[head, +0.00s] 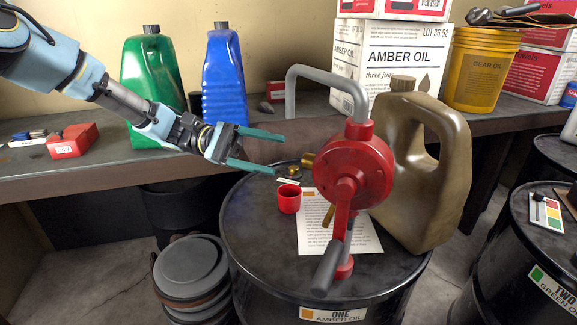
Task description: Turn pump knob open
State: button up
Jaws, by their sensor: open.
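A red hand pump (352,172) stands on the black drum (250,235) labelled ONE AMBER OIL. It has a grey bent spout (325,78) and a red crank with a dark grip (328,268). A small brass knob (308,160) sticks out from the left side of the pump body. My gripper (281,154) reaches in from the left with two teal fingers. The fingers are apart, with nothing visible between them. Their tips are just left of the brass knob in the picture; the depth gap is hard to tell.
A tan jug (425,165) stands right of the pump. A small red cup (289,198) and a printed sheet (310,238) lie on the drum. Green (152,85) and blue (223,80) jugs stand on the bench behind my arm. Another drum (530,250) is at right.

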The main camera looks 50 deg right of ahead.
jog(key=shift+b+v, duration=0.45)
jog(key=shift+v, duration=1.6)
jog(key=w+a+f+n+t, duration=0.1)
jog(key=w+a+f+t, duration=0.25)
jog(key=a, duration=0.25)
jog(key=w+a+f+n+t+y, duration=0.1)
jog(key=w+a+f+t, duration=0.25)
jog(key=a, duration=0.35)
jog(key=w+a+f+n+t, duration=0.1)
jog(key=w+a+f+t, duration=0.1)
jog(key=a+f+t, duration=0.3)
jog(key=w+a+r+n+t+y, duration=0.1)
jog(key=w+a+t, duration=0.1)
jog(key=a, duration=1.1)
jog(key=w+a+r+t+y, duration=0.1)
jog(key=a+t, duration=0.4)
jog(key=a, duration=0.9)
jog(key=shift+w+r+n+y, duration=0.3)
jog(key=shift+w+n+y, duration=0.1)
jog(key=shift+w+y, duration=0.2)
